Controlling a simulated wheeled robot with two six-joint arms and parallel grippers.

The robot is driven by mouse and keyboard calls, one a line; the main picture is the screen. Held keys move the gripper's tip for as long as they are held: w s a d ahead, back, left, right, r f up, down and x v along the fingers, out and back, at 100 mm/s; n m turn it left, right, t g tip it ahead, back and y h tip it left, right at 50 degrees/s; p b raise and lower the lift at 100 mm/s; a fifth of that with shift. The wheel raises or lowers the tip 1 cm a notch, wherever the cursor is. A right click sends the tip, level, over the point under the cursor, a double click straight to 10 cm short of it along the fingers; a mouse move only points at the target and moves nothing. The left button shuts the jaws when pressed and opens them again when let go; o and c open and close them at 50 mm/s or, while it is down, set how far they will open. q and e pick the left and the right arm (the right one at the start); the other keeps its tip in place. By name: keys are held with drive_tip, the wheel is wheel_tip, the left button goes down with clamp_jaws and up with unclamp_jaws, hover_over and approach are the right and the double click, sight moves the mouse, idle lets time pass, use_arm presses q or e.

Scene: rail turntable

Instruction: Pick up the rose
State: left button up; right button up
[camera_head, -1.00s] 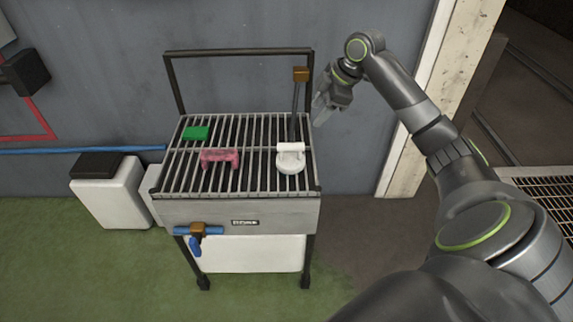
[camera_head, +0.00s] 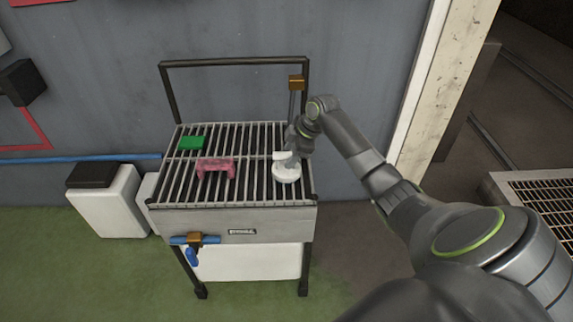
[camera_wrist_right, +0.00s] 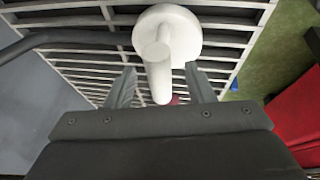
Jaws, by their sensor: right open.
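The rose appears to be the white piece with a round disc and a short stem (camera_head: 286,174), lying on the slatted top of the grey cart (camera_head: 232,207) near its right side. In the right wrist view the white rose (camera_wrist_right: 185,28) shows its disc, with the stem pointing toward my gripper. My right gripper (camera_head: 291,156) is at the rose, partly covering it in the head view. In the right wrist view its open fingers (camera_wrist_right: 162,90) stand on either side of the stem, with gaps visible. My left gripper is not in view.
A pink bracket-like piece (camera_head: 215,168) and a green block (camera_head: 191,143) lie on the slats to the left. A dark frame (camera_head: 235,63) with a brown block (camera_head: 296,83) rises behind. A blue-handled valve (camera_head: 193,254) is on the cart's front.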

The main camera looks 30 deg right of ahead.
drive_tip(key=shift+x, duration=1)
drive_tip(key=shift+c, duration=0.2)
clamp_jaws()
drive_tip(key=shift+r, duration=0.1)
